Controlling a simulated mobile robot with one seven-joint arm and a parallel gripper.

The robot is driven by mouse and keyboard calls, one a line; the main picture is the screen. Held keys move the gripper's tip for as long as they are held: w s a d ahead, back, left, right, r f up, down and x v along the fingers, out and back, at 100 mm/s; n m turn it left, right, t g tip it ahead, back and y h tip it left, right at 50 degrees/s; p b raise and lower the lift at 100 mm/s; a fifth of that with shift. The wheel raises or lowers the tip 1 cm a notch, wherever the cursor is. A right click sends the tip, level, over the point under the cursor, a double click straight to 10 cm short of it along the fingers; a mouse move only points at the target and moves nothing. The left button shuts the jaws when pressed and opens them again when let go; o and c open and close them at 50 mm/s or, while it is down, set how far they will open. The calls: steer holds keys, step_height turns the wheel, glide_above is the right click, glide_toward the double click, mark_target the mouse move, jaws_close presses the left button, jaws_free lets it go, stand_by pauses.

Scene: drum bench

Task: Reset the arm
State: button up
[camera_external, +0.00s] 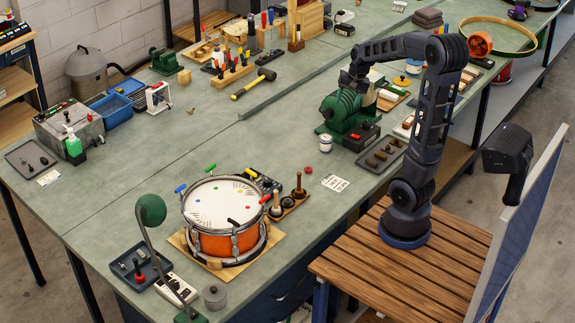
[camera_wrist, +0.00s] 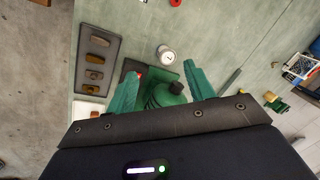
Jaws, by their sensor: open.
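My arm rises from the wooden-slat platform and bends over the bench at the right in the external view. My gripper (camera_external: 347,79) hangs from the forearm, small and partly dark against the machine, above the green bench machine (camera_external: 340,107). In the wrist view my gripper (camera_wrist: 160,70) has two teal fingers spread apart, with nothing seen held between them. The green machine (camera_wrist: 166,95) shows below and between the fingers, partly hidden by the gripper body. A small white-and-grey can (camera_wrist: 166,56) stands on the bench beyond the fingertips.
An orange drum (camera_external: 228,243) sits on a wooden base at the front of the bench, with a green lamp (camera_external: 151,210) beside it. A dark tray of blocks (camera_external: 383,153) lies near the bench edge. The middle of the bench (camera_external: 180,140) is mostly clear.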

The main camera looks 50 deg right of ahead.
steer(key=s+a+r+n+t, duration=0.1)
steer(key=s+a+r+n, duration=0.2)
steer(key=s+a+n, duration=0.2)
steer(key=s+a+r+n+t+h, duration=0.1)
steer(key=s+a+r+n, duration=0.2)
steer(key=s+a, duration=0.8)
steer(key=shift+s+a+r+n, duration=0.15)
steer(key=shift+s+a+n, duration=0.3)
steer(key=shift+n, duration=0.75)
steer(key=shift+w, duration=0.1)
